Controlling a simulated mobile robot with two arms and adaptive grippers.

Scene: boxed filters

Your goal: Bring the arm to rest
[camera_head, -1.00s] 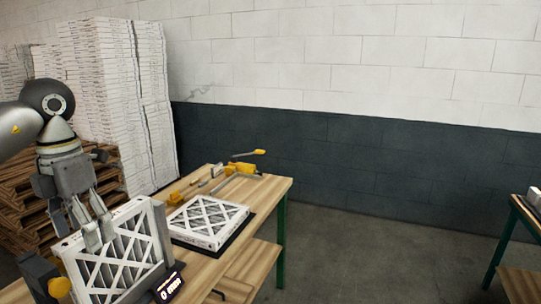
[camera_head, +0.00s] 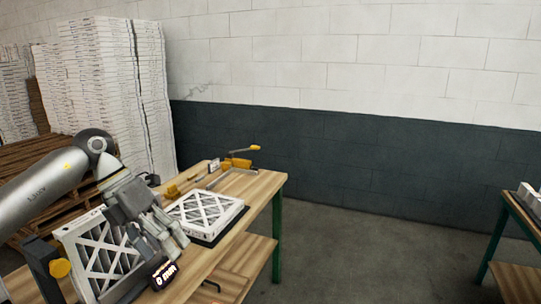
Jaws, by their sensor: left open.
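My left arm comes in from the left, and its left gripper (camera_head: 166,243) is open, pointing down and to the right. It is in front of the right side of an upright boxed filter (camera_head: 97,262) and covers part of it. Whether the fingers touch the filter cannot be told. The upright filter stands in a dark holder with a yellow knob (camera_head: 60,268) at the near left of the wooden table. A second boxed filter (camera_head: 205,212) lies flat on a dark base behind the gripper. My right gripper is not in view.
A small lit display (camera_head: 165,275) stands by the holder. Yellow-handled tools (camera_head: 237,163) lie at the table's far end. Stacked white boxes (camera_head: 115,95) and wooden pallets (camera_head: 40,165) stand behind at left. Another table (camera_head: 522,215) is at far right, with open floor between.

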